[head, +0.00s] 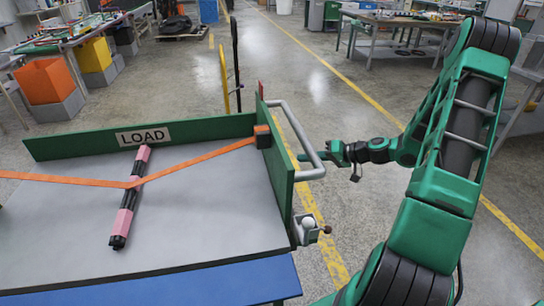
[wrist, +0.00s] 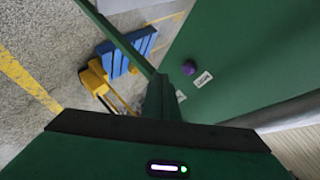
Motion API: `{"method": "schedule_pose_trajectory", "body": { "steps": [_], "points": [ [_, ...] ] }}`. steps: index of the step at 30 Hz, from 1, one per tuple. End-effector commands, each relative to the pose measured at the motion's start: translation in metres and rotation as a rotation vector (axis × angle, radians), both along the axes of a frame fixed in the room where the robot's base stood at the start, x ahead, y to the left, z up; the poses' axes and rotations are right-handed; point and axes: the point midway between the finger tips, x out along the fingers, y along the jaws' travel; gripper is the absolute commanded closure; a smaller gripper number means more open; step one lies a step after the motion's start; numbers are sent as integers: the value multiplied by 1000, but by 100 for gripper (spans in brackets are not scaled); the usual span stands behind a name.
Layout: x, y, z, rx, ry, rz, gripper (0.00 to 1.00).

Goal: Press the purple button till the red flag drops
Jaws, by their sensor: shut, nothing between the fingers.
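The purple button (wrist: 189,68) is a small round knob on a green panel (wrist: 235,60) in the wrist view, beside a small white label too small to read. The head view does not show the button. My gripper (wrist: 160,88) is shut and empty; its tip is below and left of the button in the wrist view, and a gap shows between them. In the head view my gripper (head: 303,158) points left at the cart's right side, by the grey handle. A small red piece (head: 261,88), perhaps the flag, stands upright at the panel's far corner.
The grey handle (head: 300,135) sticks out from the cart's green side wall (head: 279,170). A lever with a white knob (head: 308,223) sits nearer. An orange strap (head: 200,158) crosses a pink-and-black bar (head: 125,215) on the cart.

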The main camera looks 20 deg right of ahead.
Motion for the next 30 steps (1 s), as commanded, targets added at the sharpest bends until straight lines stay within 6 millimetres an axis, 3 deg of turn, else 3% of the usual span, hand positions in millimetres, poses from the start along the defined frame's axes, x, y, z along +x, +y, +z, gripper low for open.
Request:
{"method": "schedule_pose_trajectory", "body": {
  "steps": [6, 12, 23, 30],
  "points": [
    [20, -27, 3, 113, -120, -111, 100],
    [24, -34, 5, 137, -152, -140, 100],
    [24, -32, 5, 137, -150, -138, 100],
    [28, -11, 5, 138, -149, -137, 100]
  ]
}}
